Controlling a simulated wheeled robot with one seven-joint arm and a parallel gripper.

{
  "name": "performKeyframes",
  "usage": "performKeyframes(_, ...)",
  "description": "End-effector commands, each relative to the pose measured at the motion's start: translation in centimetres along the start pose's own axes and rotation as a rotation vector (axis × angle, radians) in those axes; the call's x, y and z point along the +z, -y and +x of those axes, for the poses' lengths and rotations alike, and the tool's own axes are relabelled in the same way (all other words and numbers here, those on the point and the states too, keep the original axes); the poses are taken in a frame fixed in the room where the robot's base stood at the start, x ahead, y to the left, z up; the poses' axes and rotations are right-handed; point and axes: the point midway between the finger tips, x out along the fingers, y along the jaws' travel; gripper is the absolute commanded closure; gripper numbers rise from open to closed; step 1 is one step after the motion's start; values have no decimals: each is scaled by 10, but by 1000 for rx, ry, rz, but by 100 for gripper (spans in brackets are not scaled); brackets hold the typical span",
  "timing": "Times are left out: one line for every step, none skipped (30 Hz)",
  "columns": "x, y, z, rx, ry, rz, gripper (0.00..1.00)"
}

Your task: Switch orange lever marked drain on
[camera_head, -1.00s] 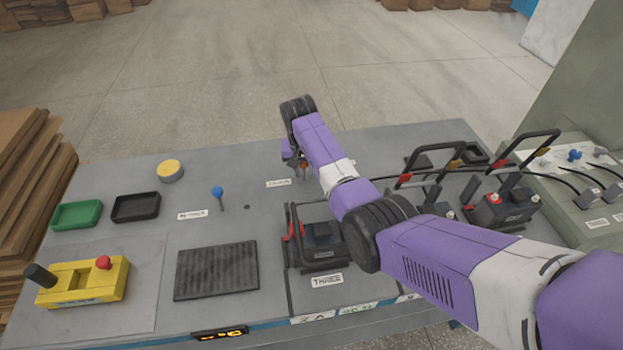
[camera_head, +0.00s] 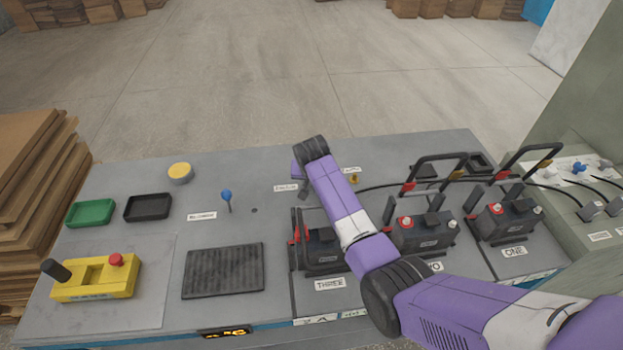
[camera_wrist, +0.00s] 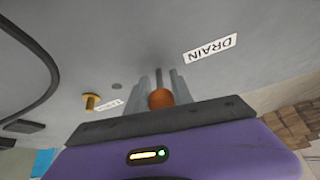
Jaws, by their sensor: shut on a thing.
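In the wrist view the round orange knob (camera_wrist: 160,99) of the lever sits between the two grey fingers of my gripper (camera_wrist: 162,88), which are shut on it. A blurred grey shaft runs from the knob to the panel. In the head view my gripper (camera_head: 303,187) is low over the panel, right by the DRAIN label (camera_head: 285,188). The orange knob is hidden there by my gripper and arm.
A yellow knob (camera_head: 354,178) with a label stands right of my gripper. A blue-knobbed lever (camera_head: 226,195) stands to the left. Batteries with raised handles, such as battery THREE (camera_head: 322,250), line the front and right. Cables cross behind them. Bare panel lies behind my gripper.

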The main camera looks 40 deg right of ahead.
Motion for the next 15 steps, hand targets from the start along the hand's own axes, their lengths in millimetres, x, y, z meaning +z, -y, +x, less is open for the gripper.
performKeyframes(-1,1,-1,-2,-3,0,100)
performKeyframes(-1,1,-1,-2,-2,0,100)
performKeyframes(-1,1,-1,-2,-2,0,66)
performKeyframes(-1,1,-1,-2,-2,0,60)
performKeyframes(-1,1,-1,-1,-2,0,54)
performKeyframes(-1,1,-1,-1,-2,0,51)
performKeyframes(-1,1,-1,-1,-1,0,51)
performKeyframes(-1,1,-1,-1,-1,0,51)
performKeyframes(-1,0,0,-1,-1,0,51)
performKeyframes(-1,0,0,-1,0,0,51)
performKeyframes(0,0,0,-1,0,0,51)
performKeyframes(0,0,0,-1,0,0,51)
performKeyframes(0,0,0,0,0,0,51)
performKeyframes(0,0,0,0,0,0,51)
performKeyframes(0,0,-1,-1,0,0,51)
